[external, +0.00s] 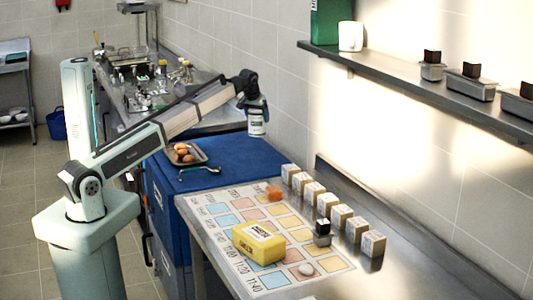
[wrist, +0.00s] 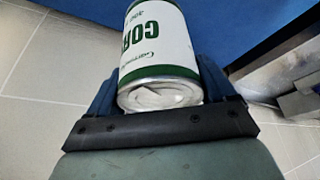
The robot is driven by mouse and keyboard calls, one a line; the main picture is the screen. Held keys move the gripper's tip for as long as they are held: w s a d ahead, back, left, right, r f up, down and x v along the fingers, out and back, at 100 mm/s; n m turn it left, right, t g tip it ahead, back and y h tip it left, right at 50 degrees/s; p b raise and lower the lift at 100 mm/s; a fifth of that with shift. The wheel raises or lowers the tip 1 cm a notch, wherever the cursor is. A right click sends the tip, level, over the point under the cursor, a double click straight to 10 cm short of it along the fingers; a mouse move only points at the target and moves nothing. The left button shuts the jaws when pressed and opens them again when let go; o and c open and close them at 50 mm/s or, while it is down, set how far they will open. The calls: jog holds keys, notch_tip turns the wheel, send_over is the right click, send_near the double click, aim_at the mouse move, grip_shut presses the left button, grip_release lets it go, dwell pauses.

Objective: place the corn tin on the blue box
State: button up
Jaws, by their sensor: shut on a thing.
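The corn tin (external: 257,121) is white with a green band and dark lettering. It also fills the top middle of the wrist view (wrist: 160,45), where its dented metal end faces the camera. My gripper (external: 252,103) is shut on the tin, with a finger on each side of it. The tin hangs roughly upright over the far right part of the blue box (external: 232,153). I cannot tell whether its bottom touches the box. Blue also shows behind the tin in the wrist view (wrist: 235,25).
A tray of eggs (external: 184,154) and a green-handled utensil (external: 200,170) sit on the blue box's left part. The steel table in front carries a coloured chart (external: 215,208), a yellow box (external: 258,242) and several small blocks (external: 314,192). The wall is close behind.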

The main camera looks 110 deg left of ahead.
aim_at(253, 118)
jog(key=shift+f, duration=5)
jog(key=shift+f, duration=0.15)
jog(key=o, duration=1.3)
jog(key=shift+c, duration=0.2)
jog(key=v, duration=1.2)
